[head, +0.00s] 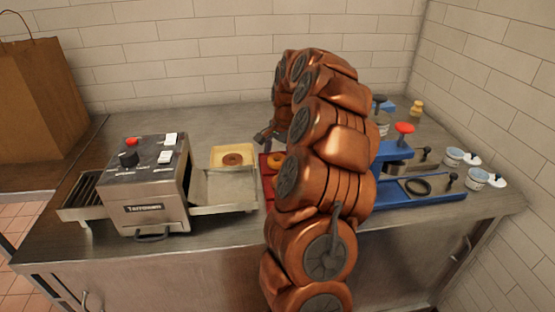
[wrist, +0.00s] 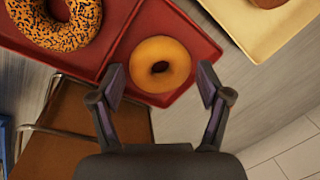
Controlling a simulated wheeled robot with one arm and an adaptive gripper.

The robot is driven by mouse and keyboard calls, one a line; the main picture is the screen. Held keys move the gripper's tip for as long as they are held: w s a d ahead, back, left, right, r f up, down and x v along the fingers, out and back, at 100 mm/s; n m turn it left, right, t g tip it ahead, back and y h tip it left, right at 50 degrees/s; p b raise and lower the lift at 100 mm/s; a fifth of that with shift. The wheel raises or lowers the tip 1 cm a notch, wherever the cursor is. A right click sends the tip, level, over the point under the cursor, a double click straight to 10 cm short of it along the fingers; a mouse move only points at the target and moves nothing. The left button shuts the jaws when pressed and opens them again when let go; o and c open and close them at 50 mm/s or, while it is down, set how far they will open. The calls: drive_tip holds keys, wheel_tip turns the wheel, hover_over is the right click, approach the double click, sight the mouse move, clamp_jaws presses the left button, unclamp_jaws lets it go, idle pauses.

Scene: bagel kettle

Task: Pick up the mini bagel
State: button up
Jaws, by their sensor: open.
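A small plain golden bagel (wrist: 160,65) lies on a red tray (wrist: 193,30) in the wrist view. It shows partly in the head view (head: 275,160), next to my arm. My gripper (wrist: 161,84) is open, with one finger on each side of the bagel's near edge in the picture. The fingers look apart from the bagel, and nothing is between them in their grasp. A larger seeded bagel (wrist: 72,30) lies on the red tray at the upper left of the wrist view. In the head view my arm hides much of the red tray.
A pale yellow tray (head: 217,152) holds a brown bagel (head: 232,159). A metal toaster machine (head: 143,190) with a chute stands at left. A blue stand (head: 400,187), a red knob (head: 404,128) and small cups (head: 454,157) are at right. A paper bag (head: 40,105) stands far left.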

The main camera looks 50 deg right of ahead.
drive_tip(key=shift+w+f, duration=0.1)
drive_tip(key=shift+f, duration=0.65)
drive_tip(key=c, duration=0.7)
drive_tip(key=shift+r, duration=0.15)
drive_tip(key=shift+c, duration=0.2)
wheel_tip(320, 180, up, 10)
drive_tip(key=b, duration=0.2)
